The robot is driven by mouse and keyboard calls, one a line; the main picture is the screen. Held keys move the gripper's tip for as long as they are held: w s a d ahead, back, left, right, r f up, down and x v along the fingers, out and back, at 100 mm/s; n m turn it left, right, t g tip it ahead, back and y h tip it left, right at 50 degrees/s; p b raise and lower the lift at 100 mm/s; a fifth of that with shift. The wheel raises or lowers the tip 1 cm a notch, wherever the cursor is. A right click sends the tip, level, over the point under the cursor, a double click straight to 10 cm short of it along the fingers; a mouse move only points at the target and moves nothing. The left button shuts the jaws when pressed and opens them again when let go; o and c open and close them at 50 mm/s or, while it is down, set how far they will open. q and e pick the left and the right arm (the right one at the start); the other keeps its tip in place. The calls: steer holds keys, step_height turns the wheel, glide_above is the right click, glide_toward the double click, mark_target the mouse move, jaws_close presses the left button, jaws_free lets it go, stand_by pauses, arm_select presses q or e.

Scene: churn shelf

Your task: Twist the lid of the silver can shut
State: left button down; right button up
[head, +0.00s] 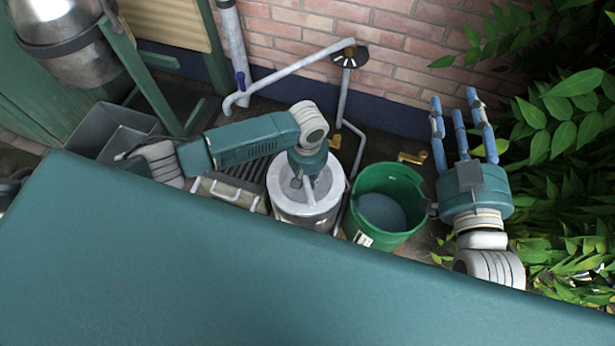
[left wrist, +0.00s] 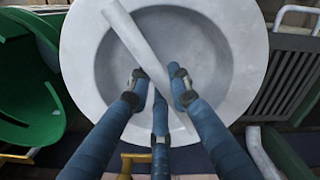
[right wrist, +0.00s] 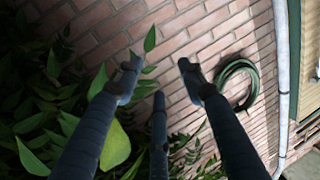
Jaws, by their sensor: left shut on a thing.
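The silver can (head: 299,216) stands upright on the ground below the wall. Its pale round lid (head: 277,187) sits on top, and it fills much of the left wrist view (left wrist: 82,62). A straight bar handle (left wrist: 136,42) crosses the lid at a slant. My left gripper (head: 304,178) points down over the lid and is shut on the bar, with its fingers on either side (left wrist: 158,86). The contact is partly hidden in the head view. My right gripper (head: 456,108) is raised at the right, fingers spread and empty.
A green bucket (head: 413,180) stands just right of the can. A pipe with a tap (head: 310,60) runs along the brick wall behind. A grey basin (head: 100,135) is at the left, leafy plants (head: 565,150) at the right. A coiled hose (right wrist: 252,78) hangs on the wall.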

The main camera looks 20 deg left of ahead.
arm_select(q)
steer(key=shift+p, duration=0.35)
steer(key=shift+r+n, duration=0.1)
steer(key=shift+n, duration=0.2)
steer(key=shift+p, duration=0.4)
steer(key=shift+w+n+p, duration=0.1)
steer(key=shift+n+p, duration=0.6)
steer(key=shift+p, duration=0.05)
arm_select(e)
steer(key=s+d+f+g+h, duration=0.1)
steer(key=s+f+g, duration=0.3)
steer(key=f, duration=0.4)
steer(key=s+d+f+g+h, duration=0.1)
steer(key=s+d+f+g, duration=0.2)
steer(key=s+f+g, duration=0.2)
steer(key=shift+s+d+f+h, duration=0.3)
steer(key=shift+s+f, duration=0.1)
steer(key=shift+f, duration=1.25)
stand_by(2.0)
arm_select(q)
steer(key=shift+p, duration=0.3)
arm_select(e)
steer(key=shift+s, duration=0.1)
